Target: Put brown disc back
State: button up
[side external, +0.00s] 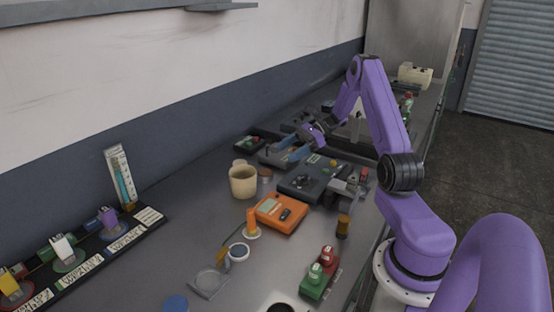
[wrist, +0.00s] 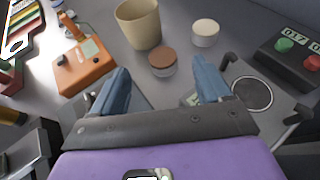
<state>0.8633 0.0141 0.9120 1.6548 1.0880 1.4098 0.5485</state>
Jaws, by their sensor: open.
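In the side external view a small brownish piece right of the mug (side external: 243,182) appears to be this disc (side external: 265,173). My gripper (wrist: 163,80) is open and empty, its blue fingers apart. In the side external view my gripper (side external: 289,149) is above the bench, beyond the mug. The contact height is hard to judge.
A white-topped round piece (wrist: 205,30) stands right of the brown disc. An orange device (side external: 280,213) is in front of the mug. A dark box with green and red buttons (wrist: 290,52) and a ringed plate (wrist: 252,93) are at right in the wrist view.

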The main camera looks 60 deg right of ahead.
jog(key=v, duration=0.4)
jog(key=s+a+r+n+g+h, duration=0.2)
jog(key=a+n+g, duration=0.4)
jog(key=a, duration=0.7)
jog(key=s+a+r+n+g+h, duration=0.2)
jog(key=s+a+n+g, duration=0.15)
jog(key=a+n, duration=0.75)
jog(key=s+a+r+n+t+h, duration=0.1)
jog(key=s+a+n+h, duration=0.2)
jog(key=s+n, duration=0.7)
jog(key=s+a+r+n+t+h, duration=0.1)
jog(key=s+a+n+h, duration=0.3)
jog(key=s+a+n, duration=0.4)
jog(key=s+n, duration=0.2)
jog(key=s, duration=0.1)
jog(key=shift+r, duration=0.35)
